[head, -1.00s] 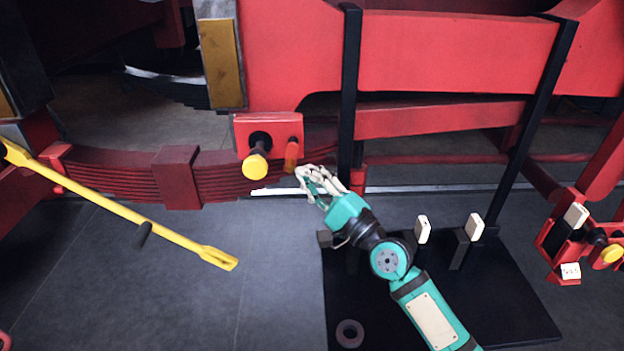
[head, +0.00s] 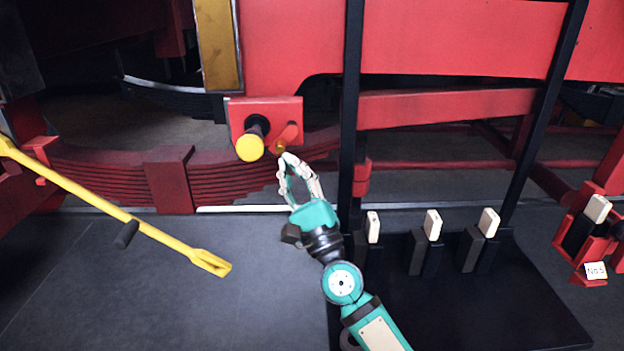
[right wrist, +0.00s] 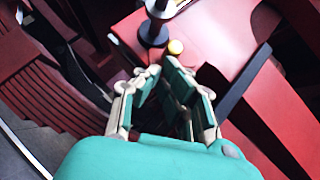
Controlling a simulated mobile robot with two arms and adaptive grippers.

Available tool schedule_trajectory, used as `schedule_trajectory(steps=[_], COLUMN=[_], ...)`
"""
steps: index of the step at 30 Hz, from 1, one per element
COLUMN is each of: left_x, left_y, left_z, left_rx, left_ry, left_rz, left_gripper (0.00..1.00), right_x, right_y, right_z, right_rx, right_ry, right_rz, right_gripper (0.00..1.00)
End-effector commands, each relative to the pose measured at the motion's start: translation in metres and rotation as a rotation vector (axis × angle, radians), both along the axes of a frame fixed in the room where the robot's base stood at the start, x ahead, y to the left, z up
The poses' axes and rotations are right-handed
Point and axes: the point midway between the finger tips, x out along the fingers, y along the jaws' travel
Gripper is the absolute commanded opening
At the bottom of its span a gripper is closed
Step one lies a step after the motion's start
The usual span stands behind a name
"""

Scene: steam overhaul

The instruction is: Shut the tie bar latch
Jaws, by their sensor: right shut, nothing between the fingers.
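A red plate (head: 238,112) on the locomotive frame carries a dark stem with a yellow knob (head: 249,148). Beside it is a short red lever (head: 288,134) with an orange-yellow end, slanting down to the left. I cannot tell for sure that this lever is the tie bar latch. My right gripper (head: 287,160) is shut and empty, its fingertips just below the lever's end; contact is unclear. My left gripper is out of view.
A black upright post (head: 351,110) stands just right of my right gripper. A yellow bar (head: 130,218) slants across the left. A black base (head: 450,300) holds several dark blocks with pale tops. A red bracket with a number tag (head: 595,271) is at far right.

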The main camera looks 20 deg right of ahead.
Motion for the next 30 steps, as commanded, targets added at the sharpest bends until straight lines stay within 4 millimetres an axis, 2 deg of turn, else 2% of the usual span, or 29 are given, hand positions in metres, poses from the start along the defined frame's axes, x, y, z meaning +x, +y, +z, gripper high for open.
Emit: schedule_trajectory(steps=[1, 15, 30], left_x=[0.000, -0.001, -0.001], left_y=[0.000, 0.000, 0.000], left_z=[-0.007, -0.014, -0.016], left_rx=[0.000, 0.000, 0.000], left_ry=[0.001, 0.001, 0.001], left_rz=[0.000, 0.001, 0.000], left_gripper=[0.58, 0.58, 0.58], right_x=[0.001, 0.007, 0.008], right_y=[0.003, 0.025, 0.027], right_z=[-0.002, 0.007, 0.009], right_rx=[0.006, -0.002, -0.008], right_ry=[-0.001, 0.002, 0.002], right_rz=[0.001, 0.000, -0.001], right_gripper=[0.00, 0.00, 0.00])
